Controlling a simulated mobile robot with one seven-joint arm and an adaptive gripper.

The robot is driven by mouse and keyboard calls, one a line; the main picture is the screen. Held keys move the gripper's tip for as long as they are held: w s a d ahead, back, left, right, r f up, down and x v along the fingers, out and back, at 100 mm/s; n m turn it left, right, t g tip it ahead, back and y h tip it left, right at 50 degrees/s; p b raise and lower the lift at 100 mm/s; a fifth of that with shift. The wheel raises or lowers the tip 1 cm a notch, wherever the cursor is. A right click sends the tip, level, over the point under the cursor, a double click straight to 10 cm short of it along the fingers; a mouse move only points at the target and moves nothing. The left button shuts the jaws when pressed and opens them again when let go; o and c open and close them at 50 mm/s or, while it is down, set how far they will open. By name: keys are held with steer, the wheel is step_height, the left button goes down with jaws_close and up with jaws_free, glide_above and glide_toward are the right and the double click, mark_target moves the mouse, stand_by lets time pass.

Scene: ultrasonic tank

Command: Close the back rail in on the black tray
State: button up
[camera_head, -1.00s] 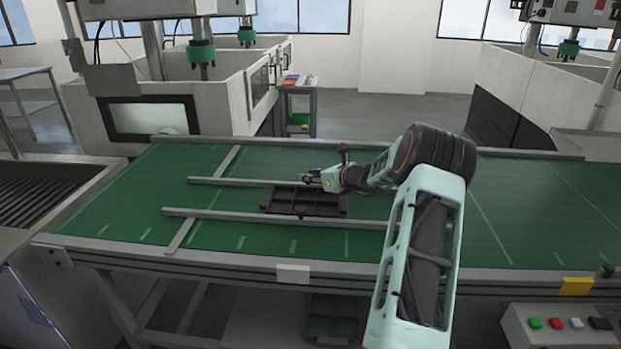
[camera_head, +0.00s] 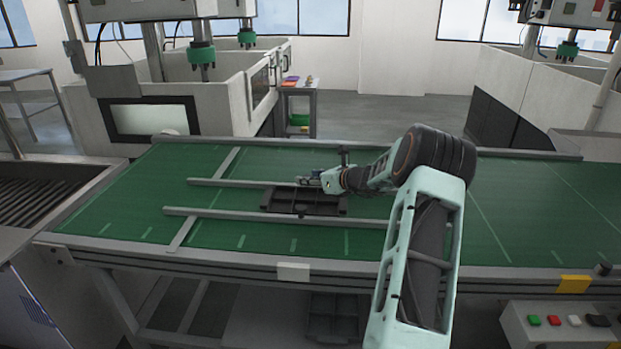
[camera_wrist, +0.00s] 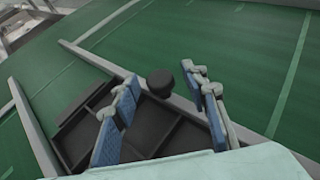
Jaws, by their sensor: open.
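The black tray (camera_head: 303,207) lies on the green belt between two grey rails. The back rail (camera_head: 225,183) runs along its far side; the front rail (camera_head: 220,214) passes on its near side, with a strip of belt between them. My gripper (camera_head: 302,182) is over the tray's far edge, at the back rail. In the wrist view my gripper (camera_wrist: 163,112) is open, with blue-padded fingers. One finger is over the tray (camera_wrist: 88,125) and the other on the far side of the back rail (camera_wrist: 95,58). A black knob (camera_wrist: 160,83) stands at the rail between them. Finger contact is unclear.
A grey crossbar (camera_head: 183,234) lies across the belt at the left, near the rails' left ends. The green belt (camera_head: 520,205) is clear to the right. A button box (camera_head: 565,322) sits at the front right. A tank (camera_head: 120,85) stands behind the belt.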

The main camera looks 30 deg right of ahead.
steer(key=v, duration=1.2)
steer(key=shift+f, duration=0.1)
